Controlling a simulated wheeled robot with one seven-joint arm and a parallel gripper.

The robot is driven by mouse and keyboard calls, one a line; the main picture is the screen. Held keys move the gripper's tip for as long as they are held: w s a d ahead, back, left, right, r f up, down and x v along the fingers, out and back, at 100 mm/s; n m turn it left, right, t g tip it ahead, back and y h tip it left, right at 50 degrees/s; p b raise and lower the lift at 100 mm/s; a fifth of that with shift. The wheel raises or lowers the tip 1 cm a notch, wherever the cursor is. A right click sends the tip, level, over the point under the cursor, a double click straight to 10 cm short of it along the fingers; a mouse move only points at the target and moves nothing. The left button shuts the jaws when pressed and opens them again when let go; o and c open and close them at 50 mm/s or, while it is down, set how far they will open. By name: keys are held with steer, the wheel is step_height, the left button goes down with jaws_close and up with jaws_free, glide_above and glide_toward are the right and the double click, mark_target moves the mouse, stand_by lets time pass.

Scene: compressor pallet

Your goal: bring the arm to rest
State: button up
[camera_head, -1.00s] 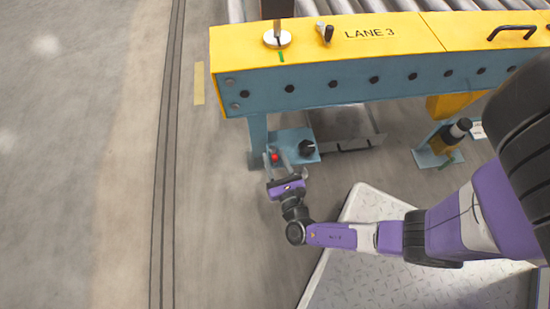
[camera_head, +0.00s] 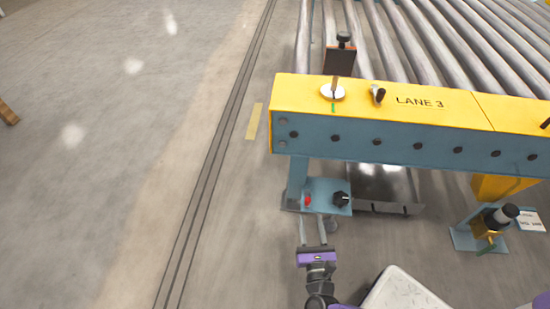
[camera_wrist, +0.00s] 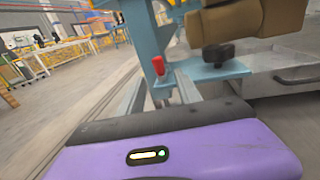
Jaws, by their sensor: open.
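My gripper (camera_head: 315,228) is low in the head view, its two thin fingers apart and nothing seen between them. It points at the blue control shelf (camera_head: 325,187) under the conveyor's end and sits just in front of it. The shelf carries a red control (camera_head: 307,200) and a black knob (camera_head: 341,199). In the wrist view my gripper's purple body fills the bottom, with the red control (camera_wrist: 158,67) and black knob (camera_wrist: 217,52) beyond it. Most of my arm is below the head view's edge.
The yellow and blue LANE 3 conveyor (camera_head: 420,105) spans the right, above the shelf. A blue-footed stand with a black-topped post (camera_head: 492,222) is at the right. A pale plate (camera_head: 405,290) lies at the bottom. Open floor (camera_head: 110,120) is at the left.

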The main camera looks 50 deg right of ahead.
steer(key=s+a+f+m+g+y, duration=0.1)
steer(key=a+f+m+g+y, duration=0.25)
steer(key=a+m+y, duration=0.6)
steer(key=s+a+r+m+t+y+p, duration=0.15)
steer(key=s+a+r+m, duration=0.25)
steer(key=r, duration=0.4)
steer(key=s+a+r+m+t+y, duration=0.25)
steer(key=a+r+m, duration=0.25)
steer(key=r, duration=0.4)
steer(key=s+d+r+m+t+h+p, duration=0.1)
steer(key=s+r+m, duration=0.35)
steer(key=r, duration=0.45)
steer(key=s+r+m, duration=0.4)
steer(key=s+r, duration=0.1)
steer(key=r, duration=0.4)
step_height(320, 180, up, 38)
steer(key=p, duration=3.8)
steer(key=shift+w+d+f, duration=0.15)
steer(key=shift+w+f, duration=0.05)
steer(key=shift+w, duration=0.25)
